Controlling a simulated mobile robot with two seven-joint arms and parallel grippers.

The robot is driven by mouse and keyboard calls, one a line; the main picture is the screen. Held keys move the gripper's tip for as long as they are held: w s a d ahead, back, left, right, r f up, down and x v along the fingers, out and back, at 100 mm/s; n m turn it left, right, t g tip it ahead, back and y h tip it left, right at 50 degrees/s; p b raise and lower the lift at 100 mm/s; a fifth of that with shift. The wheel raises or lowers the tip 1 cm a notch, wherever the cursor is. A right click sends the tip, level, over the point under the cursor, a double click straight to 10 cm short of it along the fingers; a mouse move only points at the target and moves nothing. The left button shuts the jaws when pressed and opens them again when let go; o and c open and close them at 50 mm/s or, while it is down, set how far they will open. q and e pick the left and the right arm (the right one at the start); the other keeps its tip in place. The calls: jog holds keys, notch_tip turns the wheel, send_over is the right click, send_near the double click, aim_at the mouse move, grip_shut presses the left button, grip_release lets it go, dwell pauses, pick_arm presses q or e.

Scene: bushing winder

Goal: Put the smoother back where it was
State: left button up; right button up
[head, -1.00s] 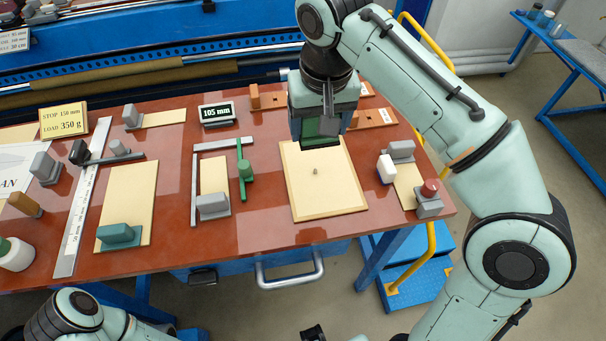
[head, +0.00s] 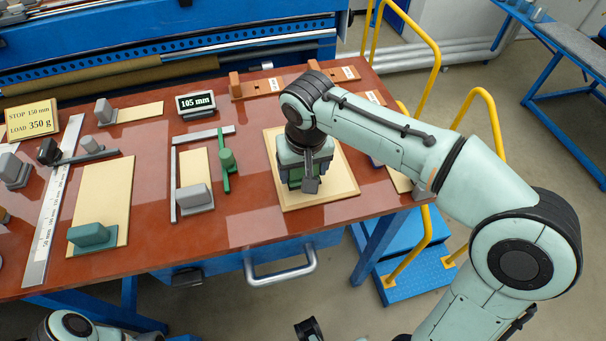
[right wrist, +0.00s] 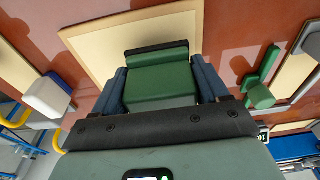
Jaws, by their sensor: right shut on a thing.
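My right gripper (head: 298,180) is over the left part of a cream board with a raised pale edge (head: 342,186), on the right side of the red-brown table. It is shut on a green block with a dark edge, which I take to be the smoother (right wrist: 158,82). In the right wrist view the block sits between the two blue fingers, over the cream board (right wrist: 105,42). In the head view the gripper hides most of the block, and I cannot tell whether it touches the board.
A green stop piece (head: 227,160) and grey block (head: 194,198) stand left of the board. A teal block (head: 92,236) rests on another cream board. The 105 mm display (head: 203,104) and wooden holders (head: 257,88) are behind. A white block (right wrist: 47,97) is close by.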

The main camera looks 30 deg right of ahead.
jog(key=shift+f, duration=1)
jog(key=shift+f, duration=0.15)
jog(key=o, duration=1)
jog(key=shift+r, duration=0.25)
jog(key=r, duration=0.4)
jog(key=s+r+p, duration=0.1)
jog(key=r, duration=0.2)
jog(key=r+p, duration=0.1)
jog(key=r, duration=0.3)
jog(key=shift+s+a+r, duration=0.2)
jog(key=shift+s+r, duration=0.15)
jog(key=shift+s, duration=0.05)
